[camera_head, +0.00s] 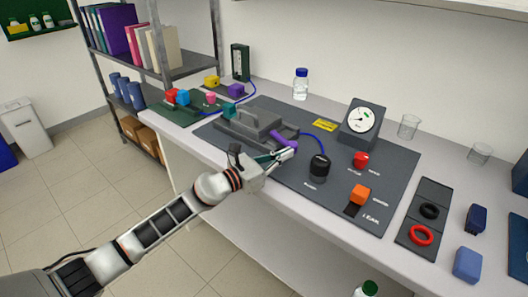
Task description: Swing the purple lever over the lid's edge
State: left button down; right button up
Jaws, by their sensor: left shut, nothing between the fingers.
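The purple lever (286,140) shows at the right front of the grey membrane rig, beside its lid (259,120). The lid has a raised handle-like bar on top. My left gripper (288,154) is shut and empty, just in front of the lever. Its fingers overlap the lever's lower part in the picture, so I cannot tell whether they touch it. My arm and gripper hide part of the rig's front edge. My right gripper is not in view.
A blue tube (322,133) curves right of the rig. A black knob (319,166), a round gauge (362,122), a red knob (360,159) and an orange block (360,195) stand on the dark board (290,192). A green mat (199,117) with coloured parts lies left.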

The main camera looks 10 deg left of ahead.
pick_arm(q)
jog(key=shift+w+d, duration=0.3)
jog(key=shift+d, duration=0.25)
jog(key=shift+w+d, duration=0.25)
jog(key=shift+d, duration=0.3)
